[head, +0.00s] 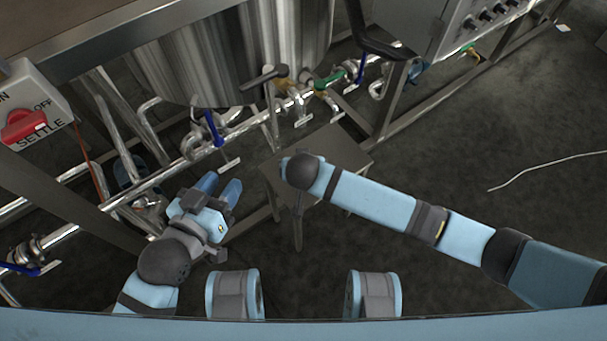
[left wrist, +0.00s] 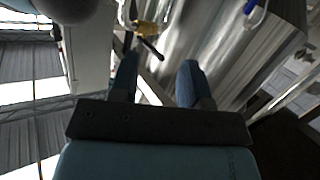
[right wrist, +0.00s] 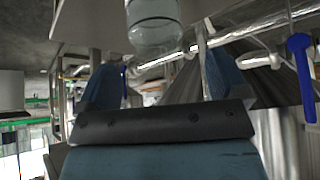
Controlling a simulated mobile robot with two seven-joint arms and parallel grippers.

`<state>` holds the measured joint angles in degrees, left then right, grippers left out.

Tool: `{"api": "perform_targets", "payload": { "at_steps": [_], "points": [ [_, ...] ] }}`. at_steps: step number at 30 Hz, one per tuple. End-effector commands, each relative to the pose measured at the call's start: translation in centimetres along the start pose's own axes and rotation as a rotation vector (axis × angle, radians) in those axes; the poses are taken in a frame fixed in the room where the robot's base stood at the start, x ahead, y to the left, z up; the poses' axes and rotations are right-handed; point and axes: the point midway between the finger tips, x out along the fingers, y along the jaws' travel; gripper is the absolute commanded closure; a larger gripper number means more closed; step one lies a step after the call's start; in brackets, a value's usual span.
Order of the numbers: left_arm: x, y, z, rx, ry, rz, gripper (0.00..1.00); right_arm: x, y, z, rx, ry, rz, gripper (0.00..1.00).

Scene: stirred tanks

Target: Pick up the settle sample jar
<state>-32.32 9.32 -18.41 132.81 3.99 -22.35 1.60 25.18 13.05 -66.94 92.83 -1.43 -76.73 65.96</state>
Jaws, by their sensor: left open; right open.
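A clear glass jar (right wrist: 153,22) shows at the top of the right wrist view, partly cut off by the frame edge. It appears ahead of my right gripper (right wrist: 162,78), whose two blue fingers are apart with nothing seen held between them. In the head view my right arm reaches over a small grey stand (head: 345,152); its wrist hides the right fingers, and I cannot make out the jar there. My left gripper (head: 220,187) is open and empty, left of the stand. Its spread fingers also show in the left wrist view (left wrist: 158,78).
A steel tank (head: 240,50) with pipes and valves stands behind the stand. A green-handled valve (head: 328,80) is near the stand's back. A switch box marked SETTLE, with a red knob (head: 24,127), is at far left. Floor at right is mostly clear, with a white cable (head: 545,166).

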Motion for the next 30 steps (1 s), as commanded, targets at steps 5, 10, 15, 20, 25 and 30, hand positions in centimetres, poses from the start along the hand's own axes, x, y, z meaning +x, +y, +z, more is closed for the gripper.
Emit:
{"api": "perform_targets", "payload": {
  "at_steps": [5, 10, 15, 20, 25, 30],
  "points": [
    [0.5, 1.2, -2.2, -0.015, 0.131, 0.045, 0.57, 3.1, 0.4, 0.6, -0.002, 0.002, 0.004, 0.08],
    [0.4, 1.8, -3.7, -0.025, 0.196, 0.069, 0.57, 4.6, 0.3, 0.5, -0.001, 0.001, 0.002, 0.08],
    [0.3, 1.9, -4.0, -0.026, 0.205, 0.072, 0.57, 4.7, 0.3, 0.5, -0.001, 0.0, 0.001, 0.08],
    [0.3, 1.9, -4.0, -0.026, 0.204, 0.071, 0.57, 4.7, 0.3, 0.5, -0.001, -0.001, 0.001, 0.26],
    [0.3, 1.9, -4.0, -0.026, 0.204, 0.071, 0.57, 4.6, 0.3, 0.5, -0.001, -0.001, 0.001, 0.63],
    [0.3, 1.9, -4.0, -0.026, 0.203, 0.071, 0.57, 4.6, 0.3, 0.5, 0.0, 0.0, 0.001, 0.63]
  ]
}}
